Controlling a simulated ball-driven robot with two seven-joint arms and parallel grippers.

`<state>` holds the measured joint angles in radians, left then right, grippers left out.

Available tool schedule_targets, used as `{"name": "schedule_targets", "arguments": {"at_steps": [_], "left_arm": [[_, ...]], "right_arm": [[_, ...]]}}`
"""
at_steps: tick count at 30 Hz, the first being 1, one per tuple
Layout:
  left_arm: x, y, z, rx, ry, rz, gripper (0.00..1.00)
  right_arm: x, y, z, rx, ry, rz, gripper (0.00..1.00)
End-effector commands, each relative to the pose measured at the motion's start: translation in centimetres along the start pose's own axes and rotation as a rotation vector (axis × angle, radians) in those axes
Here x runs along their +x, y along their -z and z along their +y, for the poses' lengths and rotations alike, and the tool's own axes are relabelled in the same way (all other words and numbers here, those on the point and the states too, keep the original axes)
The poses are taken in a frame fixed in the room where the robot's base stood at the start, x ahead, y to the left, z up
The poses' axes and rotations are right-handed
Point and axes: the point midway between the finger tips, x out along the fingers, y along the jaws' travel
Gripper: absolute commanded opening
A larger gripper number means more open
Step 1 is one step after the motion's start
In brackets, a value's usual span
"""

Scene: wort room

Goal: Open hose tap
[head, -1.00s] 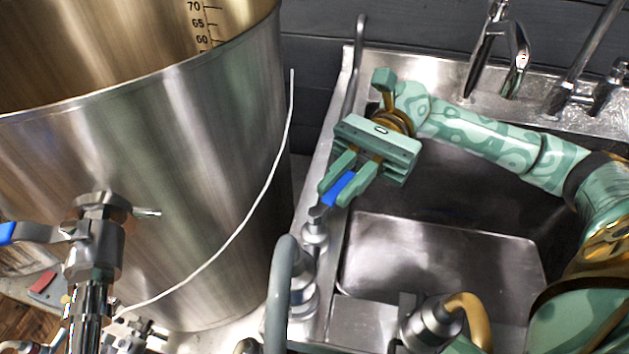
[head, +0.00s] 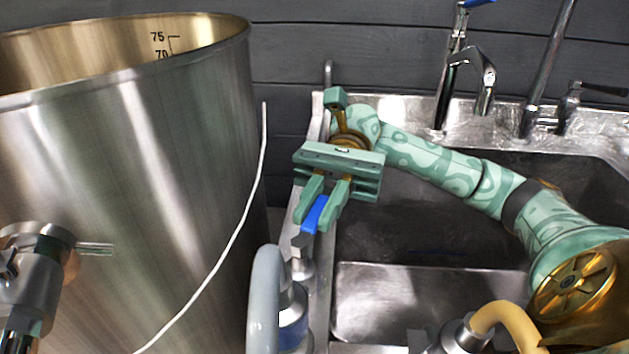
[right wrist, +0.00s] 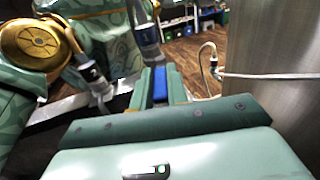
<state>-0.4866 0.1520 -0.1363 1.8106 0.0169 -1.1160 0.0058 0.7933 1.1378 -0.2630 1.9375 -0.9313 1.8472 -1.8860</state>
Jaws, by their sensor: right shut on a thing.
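The hose tap (head: 302,262) stands on the left edge of the sink. It is a small metal body with a blue lever handle (head: 315,214). My right gripper (head: 322,208) reaches over the sink from the right. Its two green fingers are shut on the blue handle, one on each side, with part of the handle showing beyond them. In the right wrist view the blue handle (right wrist: 160,84) also sits between the fingers. My left gripper is not in view.
A large steel kettle (head: 130,180) with a white cord (head: 235,235) stands left of the tap, with a metal valve (head: 35,265) on it. A grey hose (head: 263,295) rises in front of the tap. Faucets (head: 484,85) stand behind the sink (head: 420,292).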

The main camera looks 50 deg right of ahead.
Motion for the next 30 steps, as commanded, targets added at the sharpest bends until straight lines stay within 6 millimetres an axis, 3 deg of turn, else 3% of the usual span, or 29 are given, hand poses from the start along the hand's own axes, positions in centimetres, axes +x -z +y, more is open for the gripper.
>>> {"name": "schedule_targets", "arguments": {"at_steps": [11, 12, 14, 24, 30], "left_arm": [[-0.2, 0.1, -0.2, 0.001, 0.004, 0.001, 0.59], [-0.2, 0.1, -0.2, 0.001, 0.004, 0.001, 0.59], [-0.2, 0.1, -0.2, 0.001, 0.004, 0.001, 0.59], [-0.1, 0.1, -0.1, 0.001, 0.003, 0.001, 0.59], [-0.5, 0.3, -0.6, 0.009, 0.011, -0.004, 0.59]], "right_arm": [[-0.2, -0.3, -0.1, -0.005, 0.005, 0.000, 0.00], [-0.2, -0.3, -0.1, -0.005, 0.005, 0.000, 0.21], [-0.2, -0.2, -0.1, -0.005, 0.004, 0.000, 0.37], [-0.4, -0.1, -0.1, -0.001, 0.002, 0.000, 0.37], [-3.9, 0.0, -0.2, -0.001, 0.006, -0.001, 0.37]]}}
